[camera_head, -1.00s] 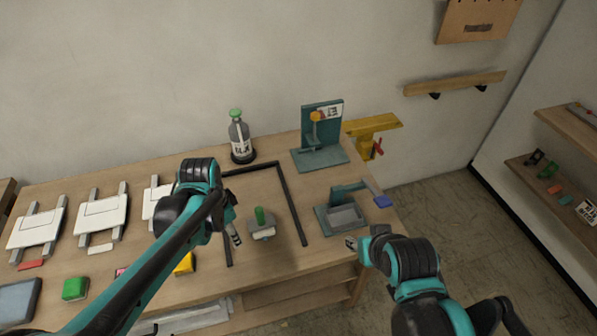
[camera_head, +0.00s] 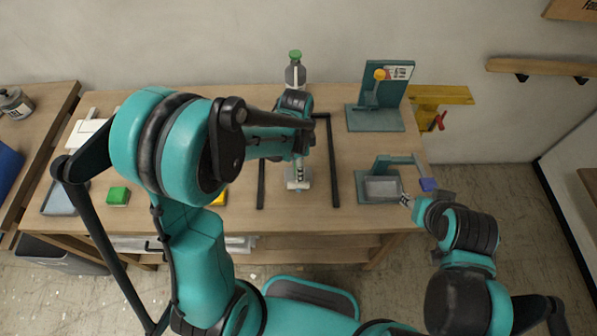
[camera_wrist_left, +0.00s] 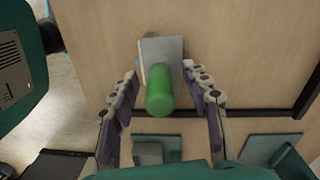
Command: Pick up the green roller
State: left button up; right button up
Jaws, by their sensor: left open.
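The green roller stands on the workbench inside a black frame. In the left wrist view its green handle (camera_wrist_left: 160,92) points toward the camera, with a pale grey part behind it. My open left gripper (camera_wrist_left: 159,70) has one finger on each side of the handle, with gaps showing. In the head view my left gripper (camera_head: 299,166) is over the roller and hides its handle; only the roller's pale lower part (camera_head: 298,184) shows. My right gripper (camera_head: 407,201) is beside the grey tray, too small to read its jaws.
The black frame (camera_head: 333,165) lies around the roller. A green-capped bottle (camera_head: 295,72) stands behind my left arm. A teal stand (camera_head: 377,118) and a grey tray (camera_head: 383,188) are to the right. A green block (camera_head: 118,196) sits at left.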

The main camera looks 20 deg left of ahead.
pick_arm(q)
grip_shut()
jog(key=shift+r, duration=0.15)
